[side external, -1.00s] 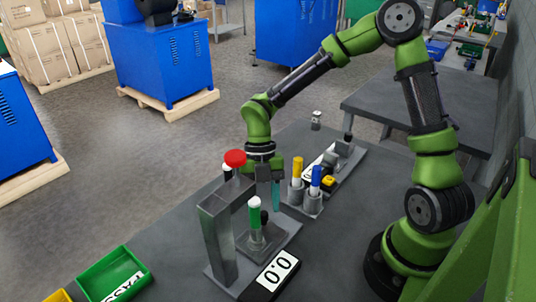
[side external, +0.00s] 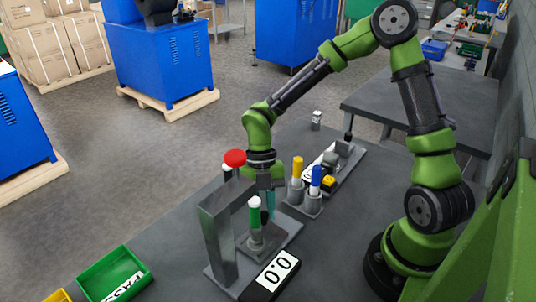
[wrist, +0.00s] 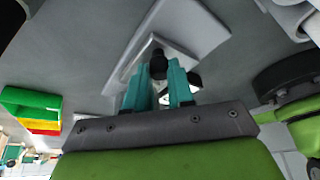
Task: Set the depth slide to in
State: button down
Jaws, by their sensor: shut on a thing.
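The depth slide's black knob (wrist: 158,64) shows between my teal fingertips in the wrist view. In the side view the knob (side external: 264,217) is mostly hidden by the fingers and a green, white-topped post (side external: 255,216). My gripper (side external: 270,206) points down at the grey press fixture (side external: 216,245) and is low beside that post. In the wrist view my gripper (wrist: 158,78) is shut on the knob. The slide's markings and its exact position along its travel are hidden.
A red-topped lever (side external: 235,158) stands above the fixture. Yellow (side external: 297,168) and blue (side external: 316,178) handled tools stand in holders to the right. A green bin (side external: 113,275) sits front left.

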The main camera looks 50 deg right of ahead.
jog(key=shift+a, duration=0.1)
jog(key=shift+a, duration=2.25)
jog(key=c, duration=1)
grip_release()
jog(key=shift+w+d+r, duration=0.2)
jog(key=shift+d+r, duration=0.05)
jog(key=shift+r, duration=0.25)
jog(key=v, duration=1.6)
jog(key=shift+s+a+f, duration=0.1)
